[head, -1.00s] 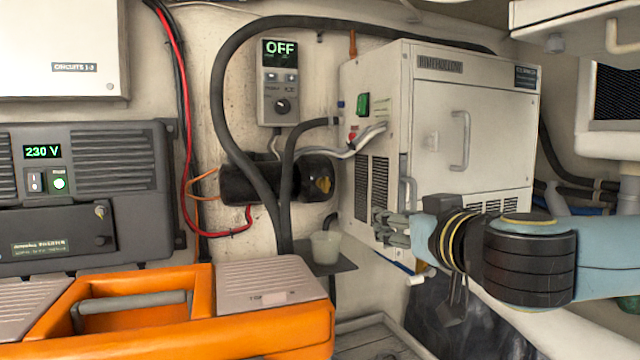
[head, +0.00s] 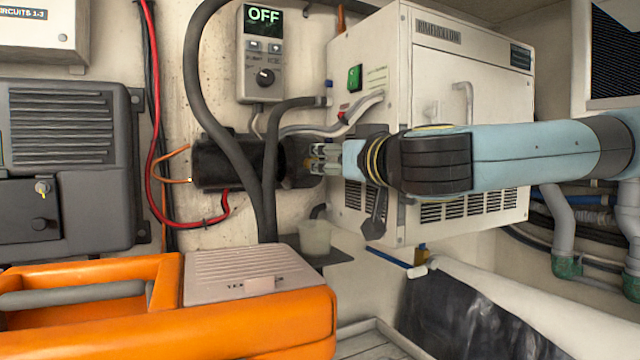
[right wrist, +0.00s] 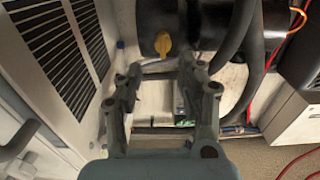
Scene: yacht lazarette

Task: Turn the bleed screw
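The bleed screw appears to be the small yellow knob (right wrist: 162,44) on the end of the black cylindrical pump (right wrist: 205,22), seen in the right wrist view. In the head view the pump (head: 225,163) is mounted on the wall, and my gripper hides the screw. My right gripper (head: 318,158) is at the pump's right end in the head view. In the right wrist view its two fingers (right wrist: 160,78) are spread with nothing between them, and the screw lies beyond the fingertips. I cannot tell whether anything touches. My left gripper is in neither view.
The white cabinet (head: 470,85) stands right behind my right arm. Thick dark hoses (head: 200,90) cross in front of the pump. A control box (head: 262,55) reading OFF hangs above. A translucent cup (head: 315,237) stands on a small shelf below. An orange toolbox (head: 240,330) fills the lower left.

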